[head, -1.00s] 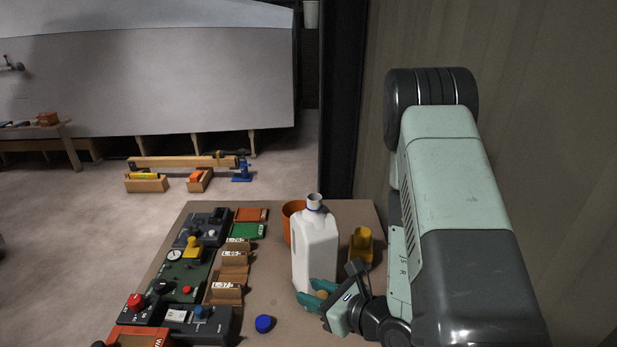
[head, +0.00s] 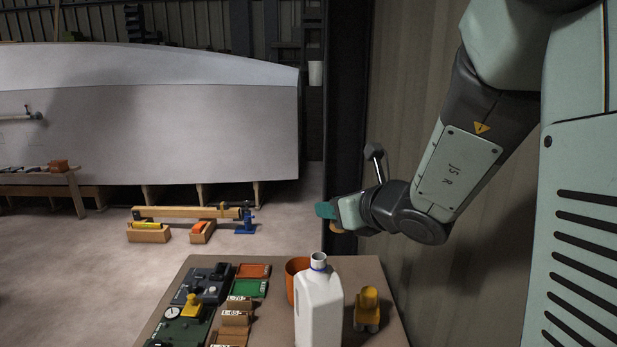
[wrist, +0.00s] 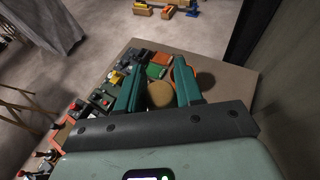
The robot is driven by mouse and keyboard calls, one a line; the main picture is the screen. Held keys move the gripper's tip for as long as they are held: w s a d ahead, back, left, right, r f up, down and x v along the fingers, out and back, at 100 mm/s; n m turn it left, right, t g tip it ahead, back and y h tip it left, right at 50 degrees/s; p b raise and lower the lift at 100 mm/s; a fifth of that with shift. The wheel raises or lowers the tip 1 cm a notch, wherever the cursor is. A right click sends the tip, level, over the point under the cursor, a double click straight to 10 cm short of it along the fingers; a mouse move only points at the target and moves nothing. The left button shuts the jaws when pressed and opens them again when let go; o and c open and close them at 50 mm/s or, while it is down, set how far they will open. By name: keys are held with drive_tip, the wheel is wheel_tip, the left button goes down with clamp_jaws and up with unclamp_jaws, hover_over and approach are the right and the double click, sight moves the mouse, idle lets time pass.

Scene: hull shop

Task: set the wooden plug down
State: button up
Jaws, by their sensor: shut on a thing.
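The wooden plug (wrist: 160,94) is a round tan piece between the two teal fingers in the wrist view. My gripper (wrist: 160,92) is shut on it. In the head view my gripper (head: 326,212) is raised well above the far part of the table, pointing left. A small tan part of the plug (head: 336,228) shows under the teal fingers; the rest is hidden. The brown tabletop (head: 372,275) lies below, and the plug is clear of it.
A white bottle (head: 319,310) stands on the table, with an orange pot (head: 292,283) behind it and a yellow object (head: 367,308) to its right. Panels and small trays (head: 249,288) crowd the left side. A dark post (head: 345,130) rises behind my gripper.

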drive_tip(key=d+r+m+t+h, duration=0.1)
drive_tip(key=d+r+m+h, duration=0.2)
drive_tip(key=d+r, duration=0.3)
drive_tip(key=shift+s+d+r, duration=0.2)
drive_tip(key=shift+d+r, duration=0.05)
drive_tip(key=shift+r, duration=1.45)
